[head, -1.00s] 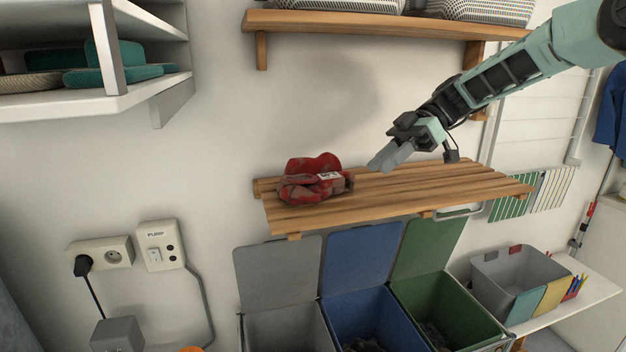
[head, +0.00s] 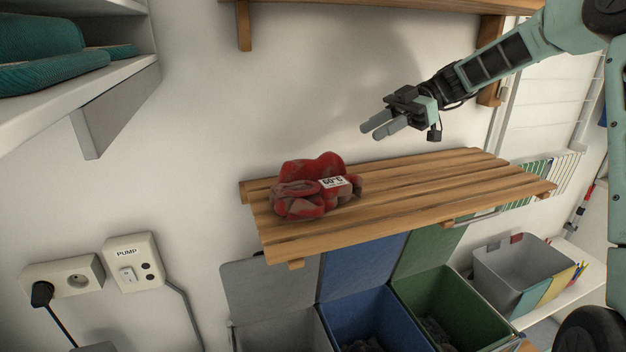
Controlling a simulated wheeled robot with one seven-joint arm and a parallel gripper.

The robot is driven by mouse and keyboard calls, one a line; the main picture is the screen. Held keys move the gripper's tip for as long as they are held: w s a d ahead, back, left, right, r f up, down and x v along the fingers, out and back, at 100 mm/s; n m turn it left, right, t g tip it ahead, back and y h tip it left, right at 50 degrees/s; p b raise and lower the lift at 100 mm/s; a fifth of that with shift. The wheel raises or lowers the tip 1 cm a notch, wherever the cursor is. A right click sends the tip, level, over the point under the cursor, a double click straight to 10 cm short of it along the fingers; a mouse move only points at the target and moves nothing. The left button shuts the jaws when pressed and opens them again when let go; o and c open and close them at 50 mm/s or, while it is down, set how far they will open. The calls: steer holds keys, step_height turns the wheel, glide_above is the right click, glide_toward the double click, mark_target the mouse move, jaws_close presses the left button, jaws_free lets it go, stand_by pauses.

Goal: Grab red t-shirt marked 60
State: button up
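A crumpled red t-shirt (head: 300,192) with dull greyish patches lies at the left end of a slatted wooden shelf (head: 430,184). A white tag reading 60°C (head: 333,182) shows on its right side. My gripper (head: 369,132) is above the shelf, up and to the right of the shirt, pointing left and slightly down. Its two fingers are seen from the side with a narrow gap between them, and nothing is held. It is apart from the shirt.
Below the shelf stand grey, blue (head: 375,318) and green (head: 445,300) lidded bins. A grey box (head: 515,270) sits on a white ledge at right. A white shelf (head: 75,95) with teal items juts out upper left. A pump switch (head: 133,262) is on the wall. The shelf's right part is bare.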

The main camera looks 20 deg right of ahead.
mark_target(337, 151)
steer(key=p+x, duration=0.2)
steer(key=x, duration=0.6)
steer(key=shift+p, duration=0.4)
steer(key=shift+s+a+f+p, duration=0.1)
steer(key=shift+s+a+p, duration=0.05)
steer(key=shift+a+p, duration=0.45)
steer(key=p+x, duration=0.2)
steer(key=x, duration=0.1)
steer(key=shift+a+f, duration=0.45)
steer(key=c, duration=0.7)
